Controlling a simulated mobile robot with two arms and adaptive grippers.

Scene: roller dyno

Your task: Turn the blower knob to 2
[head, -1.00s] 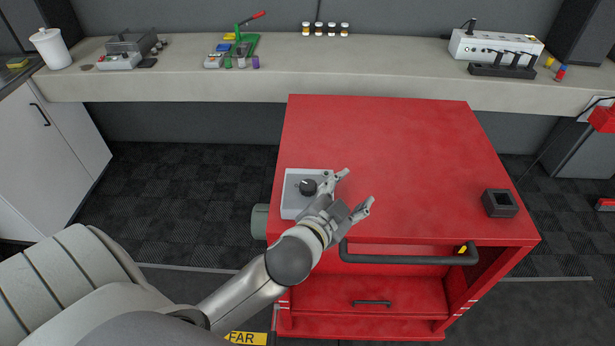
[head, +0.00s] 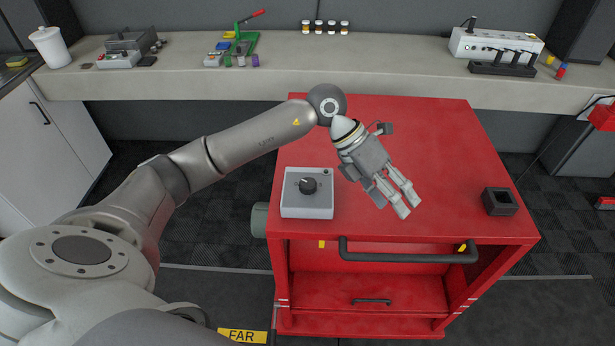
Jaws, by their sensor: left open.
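The blower control box (head: 308,208) is light grey and sits on the red cabinet top near its front left corner. Its black knob (head: 308,186) is in the middle of the upper face, with a light pointer mark. The pointer's setting and the numbers are too small to read. My left gripper (head: 404,205) is to the right of the box, above the cabinet top, with its fingers spread and pointing down to the right. It is empty and apart from the knob. My right gripper is not in view.
The red cabinet (head: 420,140) has a black front handle (head: 408,258). A small black square holder (head: 500,202) sits at its right front.

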